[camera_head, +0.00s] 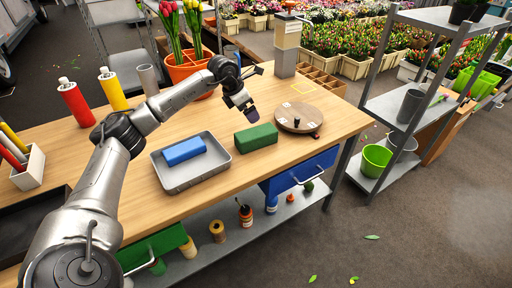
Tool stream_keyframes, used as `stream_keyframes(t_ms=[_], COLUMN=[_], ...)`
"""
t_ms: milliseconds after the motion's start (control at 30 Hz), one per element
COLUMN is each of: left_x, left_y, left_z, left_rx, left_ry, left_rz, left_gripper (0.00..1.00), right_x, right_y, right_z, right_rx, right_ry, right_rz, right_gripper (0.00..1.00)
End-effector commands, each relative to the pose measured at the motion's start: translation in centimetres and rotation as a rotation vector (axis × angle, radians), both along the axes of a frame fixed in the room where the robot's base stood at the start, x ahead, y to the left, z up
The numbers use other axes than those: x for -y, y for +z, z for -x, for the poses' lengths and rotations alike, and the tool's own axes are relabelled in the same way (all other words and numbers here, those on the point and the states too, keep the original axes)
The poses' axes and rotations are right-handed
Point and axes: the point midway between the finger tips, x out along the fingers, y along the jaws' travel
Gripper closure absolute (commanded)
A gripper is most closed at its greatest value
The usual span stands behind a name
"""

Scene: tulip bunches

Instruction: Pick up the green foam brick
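The green foam brick (256,138) lies on the wooden workbench (130,213), just right of a grey metal tray (168,183). A blue brick (184,151) lies in that tray. My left arm reaches in from the lower left. Its gripper (247,113) hangs just above and behind the green brick, pointing down, and appears apart from it. The gripper is small and dark here, and its finger gap is not clear. My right gripper is not in view.
A round wooden turntable (299,110) stands just right of the green brick. Red (76,102) and yellow (112,89) bottles stand at the left. An orange pot (190,70) with tulips stands behind my arm. Bare benchtop lies in front of the green brick.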

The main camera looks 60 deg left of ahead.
Motion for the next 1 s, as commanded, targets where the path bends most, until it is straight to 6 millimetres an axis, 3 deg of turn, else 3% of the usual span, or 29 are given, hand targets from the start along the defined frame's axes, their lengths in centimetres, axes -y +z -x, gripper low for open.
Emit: stream_keyframes(t_ms=[133, 500, 1000], left_x=[-1.1, -1.0, -0.8], left_y=[-1.5, -6.8, -9.6], left_z=[0.3, -1.9, -2.8], left_rx=[-0.029, -0.031, -0.029], left_ry=[0.022, 0.022, 0.022], left_rz=[-0.025, -0.025, -0.025], left_gripper=[0.0, 0.0, 0.0], right_x=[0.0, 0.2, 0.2], right_y=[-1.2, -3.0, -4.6], right_z=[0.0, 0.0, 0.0], right_rx=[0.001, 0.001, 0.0], right_ry=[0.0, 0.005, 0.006], right_rz=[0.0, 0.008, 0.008], right_gripper=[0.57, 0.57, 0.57])
